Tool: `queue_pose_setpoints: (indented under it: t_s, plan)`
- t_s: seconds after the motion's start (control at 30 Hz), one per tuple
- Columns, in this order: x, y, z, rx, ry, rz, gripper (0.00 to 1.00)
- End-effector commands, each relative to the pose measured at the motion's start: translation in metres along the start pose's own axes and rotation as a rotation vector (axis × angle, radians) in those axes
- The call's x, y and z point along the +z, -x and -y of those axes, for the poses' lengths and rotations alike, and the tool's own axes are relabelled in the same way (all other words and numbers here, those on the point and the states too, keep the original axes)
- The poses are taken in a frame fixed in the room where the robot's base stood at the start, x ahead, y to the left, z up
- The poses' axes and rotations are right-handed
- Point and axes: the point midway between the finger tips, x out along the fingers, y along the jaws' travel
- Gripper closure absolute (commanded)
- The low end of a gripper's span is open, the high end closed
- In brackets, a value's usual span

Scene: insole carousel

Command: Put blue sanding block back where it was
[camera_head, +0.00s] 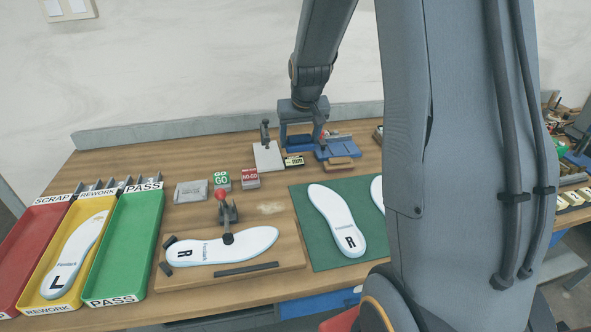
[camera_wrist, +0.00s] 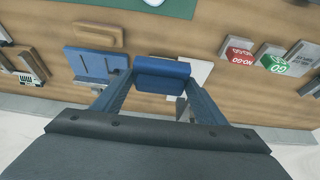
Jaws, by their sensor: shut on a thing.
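The blue sanding block (camera_wrist: 162,72) is held between the fingertips of my gripper (camera_wrist: 160,80) in the wrist view. In the head view my gripper (camera_head: 303,140) hangs over the back of the bench, and the block (camera_head: 299,142) shows only partly between its fingers. A blue tray (camera_head: 345,152) lies just to the right of the gripper there. In the wrist view this tray (camera_wrist: 92,65) is to the left of the block, with a bare blue surface showing. I cannot tell the block's height above the bench.
A tan block (camera_head: 341,163) lies in front of the tray. GO (camera_head: 221,181) and NO-GO (camera_head: 250,178) blocks stand farther left. The wall edge is behind.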

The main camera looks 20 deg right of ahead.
Motion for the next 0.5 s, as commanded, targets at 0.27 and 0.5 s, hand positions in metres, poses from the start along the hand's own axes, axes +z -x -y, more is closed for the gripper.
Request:
queue_pose_setpoints:
  t_s: [0.27,0.5]
  plan:
    - [0.017,-0.036,0.0,0.0,0.001,0.005,0.55]
    - [0.024,-0.055,0.0,0.0,0.001,0.002,0.55]
